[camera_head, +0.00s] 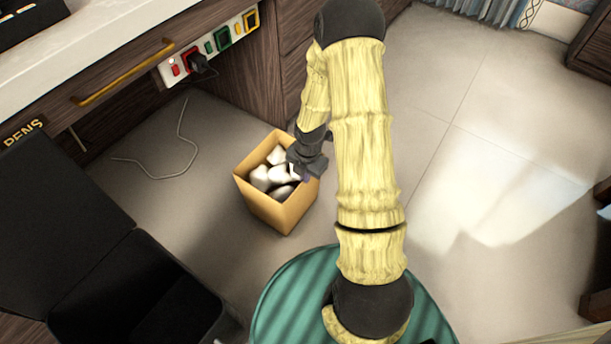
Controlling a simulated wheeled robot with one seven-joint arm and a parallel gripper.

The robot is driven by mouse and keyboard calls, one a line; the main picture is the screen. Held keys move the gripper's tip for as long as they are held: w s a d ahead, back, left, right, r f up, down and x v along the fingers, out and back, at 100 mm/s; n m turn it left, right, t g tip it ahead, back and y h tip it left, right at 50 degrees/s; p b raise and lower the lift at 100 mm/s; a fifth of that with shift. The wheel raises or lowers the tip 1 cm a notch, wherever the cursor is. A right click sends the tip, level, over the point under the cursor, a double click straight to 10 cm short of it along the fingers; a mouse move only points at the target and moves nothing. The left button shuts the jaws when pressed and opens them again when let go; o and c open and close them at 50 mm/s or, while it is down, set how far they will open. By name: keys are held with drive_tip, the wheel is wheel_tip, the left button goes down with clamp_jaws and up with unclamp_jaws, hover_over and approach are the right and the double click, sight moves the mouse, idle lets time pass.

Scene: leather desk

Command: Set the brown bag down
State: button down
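The brown bag (259,204) is an open-topped, box-like tan container at the middle of the head view. White crumpled pieces (262,178) lie inside it. My gripper (299,170) is at the bag's right rim, pointing down and overlapping its upper right side. The fingers are small and dark here, and I cannot tell whether they are closed on the rim. The bag looks upright. Its underside is hidden, so I cannot tell whether it rests on the floor or hangs just above it. My arm covers the area right of the bag.
The desk (120,45) with a gold handle and a power strip (215,50) stands at upper left. A thin cable (150,176) lies on the floor left of the bag. A black chair (110,270) is at lower left. Pale tiled floor (490,150) is clear at right.

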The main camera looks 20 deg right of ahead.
drive_tip(key=c, duration=1.6)
unclamp_jaws()
drive_tip(key=shift+f, duration=0.1)
drive_tip(key=shift+c, duration=0.2)
wheel_tip(320, 180, up, 12)
drive_tip(key=p, duration=0.7)
drive_tip(key=shift+s+d, duration=0.2)
drive_tip(key=shift+s, duration=0.15)
drive_tip(key=shift+r, duration=0.2)
